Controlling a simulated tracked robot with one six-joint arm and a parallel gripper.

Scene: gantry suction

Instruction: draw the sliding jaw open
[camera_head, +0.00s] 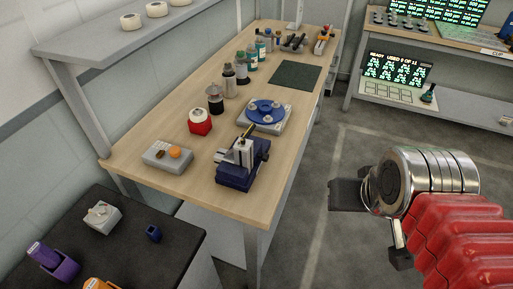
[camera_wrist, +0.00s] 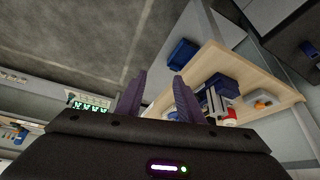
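A small vise (camera_head: 236,176) with a dark blue base and bare metal jaws sits near the front edge of the wooden bench. How far its sliding jaw stands open is too small to tell. In the head view my arm's silver wrist is at the right, over the floor, clear of the bench and the vise; my fingertips cannot be made out there.
The bench (camera_head: 190,188) also holds a grey button box (camera_head: 167,156), a red-and-white container (camera_head: 200,122), a blue round fixture (camera_head: 265,111), several bottles and a dark green mat (camera_head: 296,75). A dark side table (camera_head: 165,262) stands at lower left. Floor between bench and arm is clear.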

